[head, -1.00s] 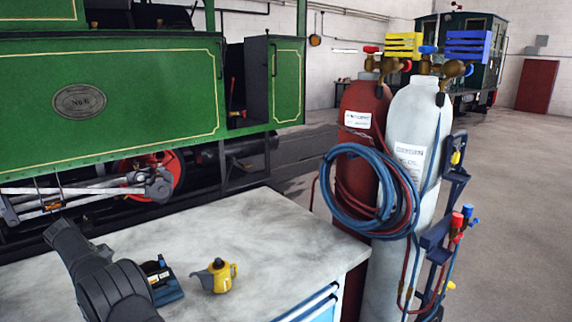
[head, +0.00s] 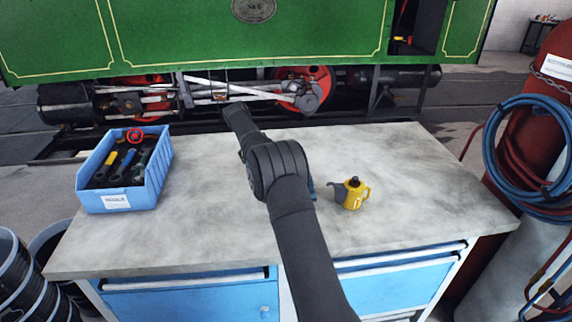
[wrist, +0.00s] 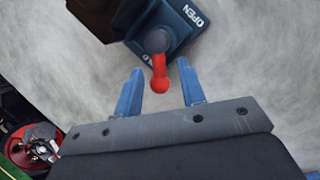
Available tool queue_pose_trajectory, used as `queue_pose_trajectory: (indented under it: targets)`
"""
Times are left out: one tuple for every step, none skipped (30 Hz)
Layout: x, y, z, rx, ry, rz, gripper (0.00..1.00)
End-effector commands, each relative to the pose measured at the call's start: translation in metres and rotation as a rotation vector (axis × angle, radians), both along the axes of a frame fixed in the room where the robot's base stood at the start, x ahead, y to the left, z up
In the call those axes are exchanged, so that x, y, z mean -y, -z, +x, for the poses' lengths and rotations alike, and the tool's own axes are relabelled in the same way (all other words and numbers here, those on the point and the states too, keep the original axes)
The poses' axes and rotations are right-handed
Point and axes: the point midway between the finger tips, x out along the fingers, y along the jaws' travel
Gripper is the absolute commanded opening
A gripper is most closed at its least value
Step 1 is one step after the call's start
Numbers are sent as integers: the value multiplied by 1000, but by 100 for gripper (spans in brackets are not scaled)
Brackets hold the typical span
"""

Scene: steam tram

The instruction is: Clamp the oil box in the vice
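In the wrist view the vice (wrist: 180,30) is a dark blue body marked OPEN, with a lever ending in a red knob (wrist: 160,80). My gripper (wrist: 161,88) is open, its two blue fingers on either side of the red knob, with gaps on both sides. A dark brown block (wrist: 108,14) at the top left of the wrist view adjoins the vice; it may be the oil box, but it is cut off and I cannot tell whether it is between the jaws. In the head view my arm hides my gripper and nearly all of the vice; only a blue sliver (head: 311,188) shows.
A blue bin (head: 122,195) of tools stands at the left. Gas cylinders with hoses (head: 530,150) stand beyond the right edge. The bench's right side is clear.

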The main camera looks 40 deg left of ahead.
Motion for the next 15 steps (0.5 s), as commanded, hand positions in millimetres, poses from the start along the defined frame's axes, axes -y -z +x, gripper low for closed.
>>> queue_pose_trajectory:
  targets:
    - [5, -11, 2, -8, -2, 33, 37]
    - [7, -16, 2, -16, -4, 57, 37]
    - [11, -24, 2, -25, -9, 92, 37]
    - [14, -30, 3, -32, -12, 120, 37]
    - [17, -36, 3, -39, -12, 150, 37]
    - [21, -45, 2, -47, -14, 191, 37]
    - [25, -52, 1, -53, -15, 224, 37]
    - [29, -59, 0, -57, -15, 257, 37]
    - [34, -67, -2, -65, -15, 299, 37]
    - [38, -74, -3, -67, -12, 331, 37]
    - [43, -81, -4, -70, -9, 364, 37]
    - [49, -89, -6, -72, -6, 407, 37]
    - [53, -96, -8, -73, -3, 439, 37]
    - [58, -102, -10, -73, 2, 471, 37]
    - [64, -110, -12, -72, 9, 510, 37]
